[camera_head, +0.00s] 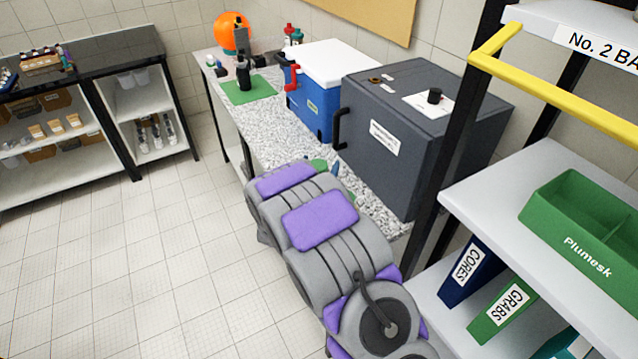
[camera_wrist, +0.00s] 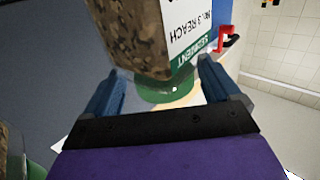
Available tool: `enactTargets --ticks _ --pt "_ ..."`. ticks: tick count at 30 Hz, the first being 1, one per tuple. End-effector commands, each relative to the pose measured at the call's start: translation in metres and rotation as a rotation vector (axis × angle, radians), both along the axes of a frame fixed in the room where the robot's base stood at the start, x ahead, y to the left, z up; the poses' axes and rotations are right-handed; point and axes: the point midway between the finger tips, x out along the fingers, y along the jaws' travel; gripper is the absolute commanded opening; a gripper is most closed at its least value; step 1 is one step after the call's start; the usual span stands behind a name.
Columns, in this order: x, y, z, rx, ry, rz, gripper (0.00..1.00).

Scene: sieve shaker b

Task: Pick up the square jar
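A square-sided jar (camera_wrist: 130,35) of speckled brown sediment fills the upper middle of the wrist view. It has a white and green label reading "No. 3 REACH SEDIMENT" and a green lid (camera_wrist: 165,90). My gripper (camera_wrist: 160,75) has its blue fingers spread on either side of the lid. A gap shows at the left finger; whether the right finger touches is unclear. In the head view my arm hides most of the jar and gripper; only a bit of green (camera_head: 318,164) and a blue fingertip (camera_head: 335,171) show on the counter.
Another green-lidded jar (camera_wrist: 12,150) stands close by at lower left in the wrist view. A dark grey oven-like box (camera_head: 420,120) and a blue cooler (camera_head: 322,100) back the speckled counter (camera_head: 265,130). A shelf rack with a green bin (camera_head: 590,215) stands at right.

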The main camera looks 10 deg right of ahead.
Motion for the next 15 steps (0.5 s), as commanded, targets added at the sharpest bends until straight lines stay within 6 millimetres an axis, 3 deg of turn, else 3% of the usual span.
enactTargets --ticks 9,15 --pt "0.0046 -0.0013 0.0013 0.0 -0.002 0.001 0.88" --pt "0.0045 -0.0035 0.0011 0.002 -0.001 0.001 0.69"
